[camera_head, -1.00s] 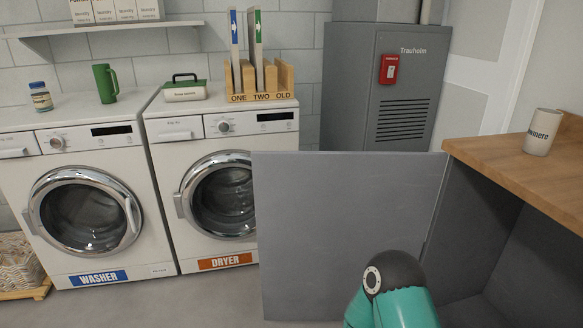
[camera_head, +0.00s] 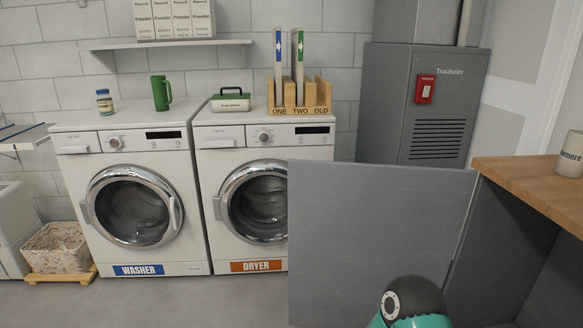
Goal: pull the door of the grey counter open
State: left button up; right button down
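The grey counter (camera_head: 503,240) stands at the right under a wooden top (camera_head: 540,184). Its grey door (camera_head: 375,235) stands wide open, swung out to the left from the counter's front edge, and covers part of the dryer's right side. The counter's dark inside shows to the right of the door. A teal and black part of my arm shows at the bottom, in front of the door. Neither gripper shows in the head view, so no grip on the door can be seen.
A washer (camera_head: 133,205) and a dryer (camera_head: 225,245) stand at the back, with a wooden rack (camera_head: 322,98) on the dryer. A grey furnace cabinet (camera_head: 437,110) stands behind the door. A basket (camera_head: 57,248) sits far left. Floor before the washer is clear.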

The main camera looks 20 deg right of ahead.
aim_at(355, 228)
jog(key=i, duration=0.85)
jog(key=z, duration=0.05)
